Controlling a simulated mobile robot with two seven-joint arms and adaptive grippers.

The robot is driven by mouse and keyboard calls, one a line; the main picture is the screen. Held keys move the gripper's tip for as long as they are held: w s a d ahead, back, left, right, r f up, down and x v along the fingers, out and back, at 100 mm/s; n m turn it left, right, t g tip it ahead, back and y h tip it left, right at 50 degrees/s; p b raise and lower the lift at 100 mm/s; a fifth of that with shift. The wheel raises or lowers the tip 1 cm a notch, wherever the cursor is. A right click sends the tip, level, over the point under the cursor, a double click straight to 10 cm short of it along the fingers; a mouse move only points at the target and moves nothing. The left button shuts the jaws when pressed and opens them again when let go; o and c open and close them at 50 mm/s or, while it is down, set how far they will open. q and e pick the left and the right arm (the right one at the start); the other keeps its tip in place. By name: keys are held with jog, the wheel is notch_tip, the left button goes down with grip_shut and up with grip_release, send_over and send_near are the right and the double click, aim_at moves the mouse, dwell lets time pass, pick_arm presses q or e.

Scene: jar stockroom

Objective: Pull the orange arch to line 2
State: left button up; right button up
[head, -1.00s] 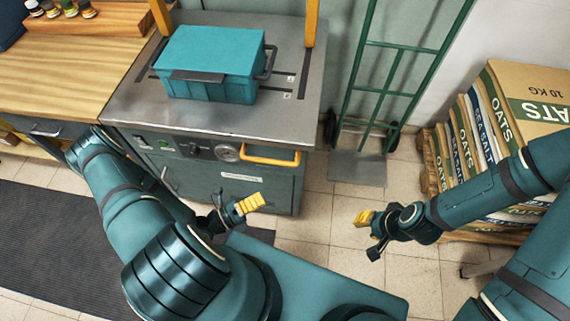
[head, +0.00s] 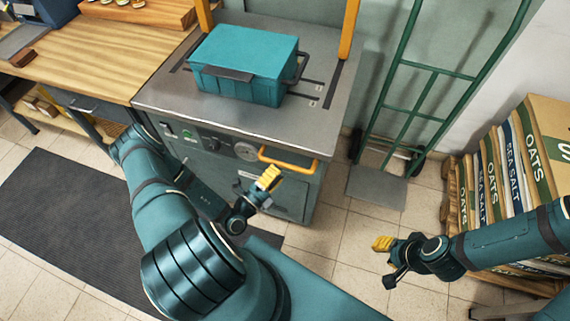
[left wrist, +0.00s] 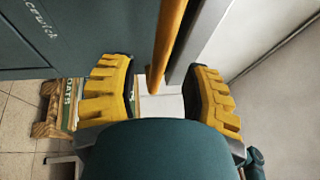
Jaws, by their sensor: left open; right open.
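The orange arch shows as two upright legs, the left one cut off at the top edge and the right leg (head: 350,28) behind the steel worktop (head: 235,124); its top is out of view. Dark slots and small white labels (head: 314,103) mark the worktop; their digits are too small to read. My left gripper (head: 268,179) is open below an orange front bar (head: 288,161). In the left wrist view an orange bar (left wrist: 167,45) lies between the open fingers, apart from both. My right gripper (head: 384,244) is open and empty over the floor.
A teal lidded box (head: 243,58) sits on the worktop between the arch legs. A green hand truck (head: 408,112) stands right of the machine, with stacked sacks (head: 490,170) further right. A wooden bench (head: 90,60) adjoins at left.

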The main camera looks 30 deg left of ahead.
aim_at(285, 163)
pick_arm(q)
jog(key=shift+x, duration=2.1)
grip_shut()
